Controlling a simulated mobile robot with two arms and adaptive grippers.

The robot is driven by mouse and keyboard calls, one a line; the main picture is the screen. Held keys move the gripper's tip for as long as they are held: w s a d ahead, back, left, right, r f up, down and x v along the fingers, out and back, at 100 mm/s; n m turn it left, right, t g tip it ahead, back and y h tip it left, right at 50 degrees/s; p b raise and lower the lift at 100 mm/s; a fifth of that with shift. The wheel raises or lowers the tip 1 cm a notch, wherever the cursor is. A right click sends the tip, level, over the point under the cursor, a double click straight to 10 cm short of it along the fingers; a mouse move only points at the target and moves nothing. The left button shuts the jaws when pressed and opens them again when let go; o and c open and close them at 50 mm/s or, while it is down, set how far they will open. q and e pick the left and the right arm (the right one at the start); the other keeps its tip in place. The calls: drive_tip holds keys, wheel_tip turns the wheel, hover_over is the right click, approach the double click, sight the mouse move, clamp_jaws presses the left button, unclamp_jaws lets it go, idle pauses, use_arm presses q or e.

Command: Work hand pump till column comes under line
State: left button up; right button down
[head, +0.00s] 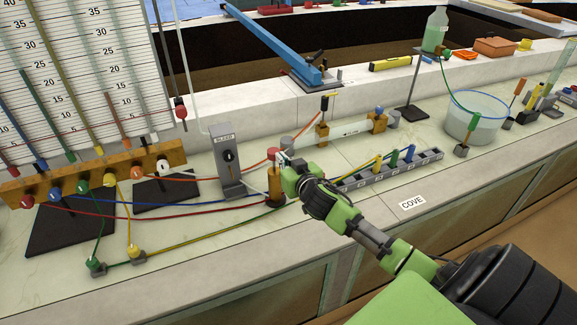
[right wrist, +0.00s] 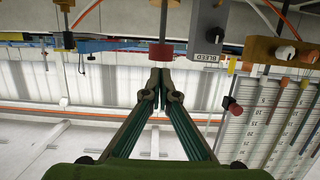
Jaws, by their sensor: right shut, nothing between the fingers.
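The hand pump (head: 275,188) is an orange-brown cylinder standing upright on the bench, with a red knob (head: 273,154) on top. My right gripper (head: 282,158) is shut and empty at the pump's upper end, right beside the knob. In the right wrist view the closed fingertips (right wrist: 160,75) lie just below the red knob (right wrist: 161,51), which sits on a grey rod. I cannot tell whether they touch it. The gauge board (head: 85,75) at the left carries numbered scales and several coloured columns. No marked target line is clear. My left gripper is out of view.
A grey BLEED box (head: 227,160) stands left of the pump. A wooden manifold (head: 95,175) has coloured hoses crossing the bench. A water bucket (head: 475,118) is farther right.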

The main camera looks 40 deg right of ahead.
drive_tip(key=shift+b+v, duration=0.45)
drive_tip(key=shift+v, duration=2.15)
drive_tip(key=shift+r, duration=0.1)
idle(0.6)
drive_tip(key=shift+w+a, duration=0.1)
idle(0.3)
